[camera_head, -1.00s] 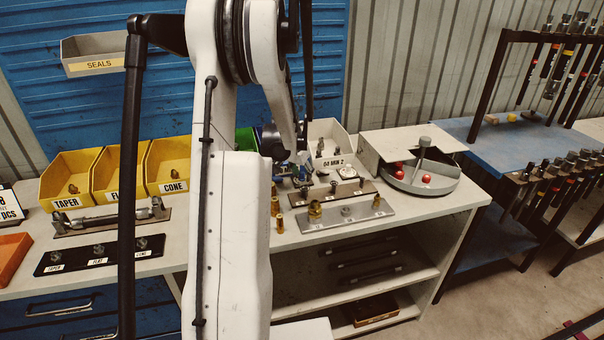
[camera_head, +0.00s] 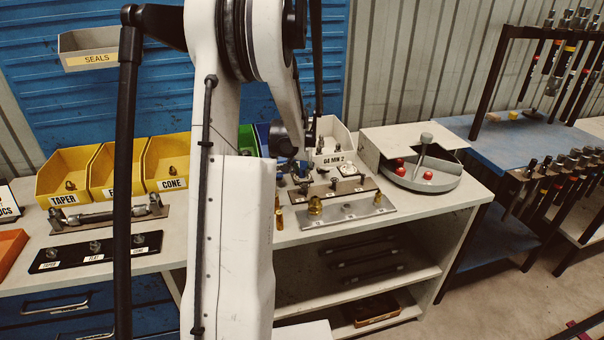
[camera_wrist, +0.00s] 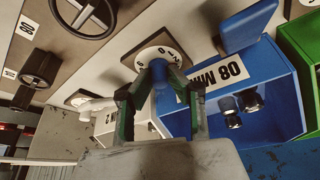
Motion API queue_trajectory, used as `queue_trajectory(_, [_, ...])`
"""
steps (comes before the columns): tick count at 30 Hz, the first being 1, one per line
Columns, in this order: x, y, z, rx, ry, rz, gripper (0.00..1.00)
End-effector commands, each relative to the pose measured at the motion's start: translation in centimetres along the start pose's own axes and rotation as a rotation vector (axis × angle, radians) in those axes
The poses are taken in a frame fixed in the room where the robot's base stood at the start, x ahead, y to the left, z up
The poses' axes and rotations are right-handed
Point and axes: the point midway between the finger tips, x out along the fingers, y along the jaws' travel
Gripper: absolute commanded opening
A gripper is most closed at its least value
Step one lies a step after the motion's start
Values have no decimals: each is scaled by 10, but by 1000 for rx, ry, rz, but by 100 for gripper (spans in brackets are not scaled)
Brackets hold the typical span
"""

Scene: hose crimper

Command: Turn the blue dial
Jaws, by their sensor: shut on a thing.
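In the wrist view, my gripper (camera_wrist: 160,82) has its two green-edged fingers closed around the dark blue knob of the dial (camera_wrist: 159,68). The knob stands on a round white plate (camera_wrist: 146,56) with black numbers, part of them hidden by the knob and fingers. In the head view my gripper is low behind my arm, near the blue bin, and the dial cannot be made out clearly there.
A blue bin (camera_wrist: 281,88) with dark fittings and the label 08 MM stands close to the right of my fingers; a green bin (camera_wrist: 303,40) is beyond. Black handwheels (camera_wrist: 39,68) lie to the left. In the head view, a grey round tray (camera_head: 440,184) holds red balls.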

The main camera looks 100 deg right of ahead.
Motion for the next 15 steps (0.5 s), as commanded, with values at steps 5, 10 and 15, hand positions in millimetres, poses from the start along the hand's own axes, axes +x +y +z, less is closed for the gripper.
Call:
queue_trajectory(5, [1,0,0,-97,0,-40,0])
queue_trajectory(10, [0,1,0,-163,0,-68,0])
queue_trajectory(15, [0,0,0,-198,1,-82,0])
